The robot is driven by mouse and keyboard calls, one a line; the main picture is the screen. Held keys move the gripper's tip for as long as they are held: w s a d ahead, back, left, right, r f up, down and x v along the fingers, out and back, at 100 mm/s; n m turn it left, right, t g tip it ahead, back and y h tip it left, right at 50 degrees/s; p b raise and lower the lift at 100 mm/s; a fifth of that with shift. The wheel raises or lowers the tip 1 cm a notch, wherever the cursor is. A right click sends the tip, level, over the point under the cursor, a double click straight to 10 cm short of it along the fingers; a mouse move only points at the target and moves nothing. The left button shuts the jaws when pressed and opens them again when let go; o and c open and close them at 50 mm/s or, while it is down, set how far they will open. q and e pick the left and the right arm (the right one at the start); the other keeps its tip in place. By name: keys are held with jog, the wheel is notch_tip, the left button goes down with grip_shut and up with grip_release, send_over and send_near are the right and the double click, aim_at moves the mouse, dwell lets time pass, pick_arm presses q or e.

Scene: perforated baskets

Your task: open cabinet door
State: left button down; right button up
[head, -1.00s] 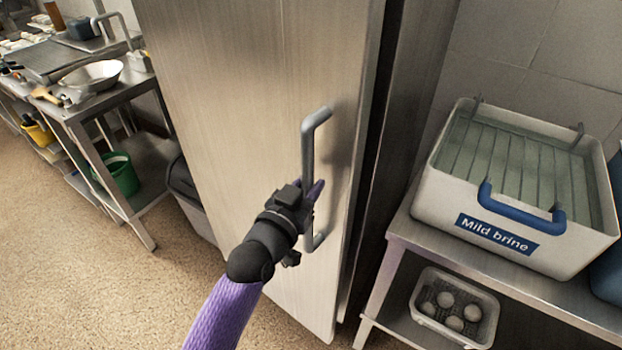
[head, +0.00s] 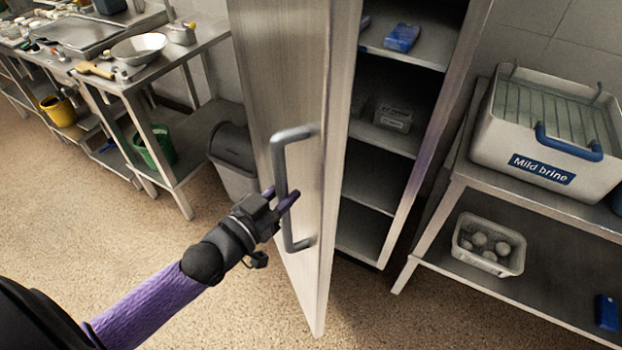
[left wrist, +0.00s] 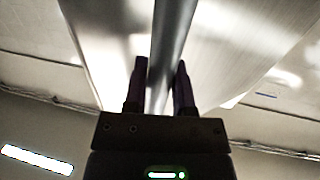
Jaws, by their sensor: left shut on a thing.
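The cabinet door (head: 300,85) is a tall brushed-metal panel, swung partly open toward me and to the left. Its grey bar handle (head: 278,165) stands upright on the door's face. My left gripper (head: 282,198) is shut on the lower part of the handle. In the left wrist view, the handle (left wrist: 172,50) runs between the two dark fingers (left wrist: 160,85). The open cabinet (head: 385,195) shows several shelves, with a blue item (head: 402,38) on an upper shelf and a pale container (head: 393,117) below it. My right gripper is not in view.
A steel rack (head: 475,185) at the right carries a white "Mild brine" tub (head: 500,150) and a small basket (head: 462,240) below. A grey bin (head: 235,160) stands behind the door at left, beside a steel worktable (head: 190,50). The floor at the left front is clear.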

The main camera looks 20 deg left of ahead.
pick_arm(q)
jog(key=shift+s+a+p, duration=0.2)
jog(key=shift+s+a, duration=0.55)
jog(key=shift+a, duration=0.25)
jog(key=shift+s+a+p, duration=0.15)
jog(key=shift+s+a, duration=0.6)
jog(key=shift+a, duration=0.2)
jog(key=shift+c, duration=2.3)
grip_release()
jog(key=p+v, duration=0.1)
jog(key=v, duration=0.9)
jog(key=shift+p, duration=0.35)
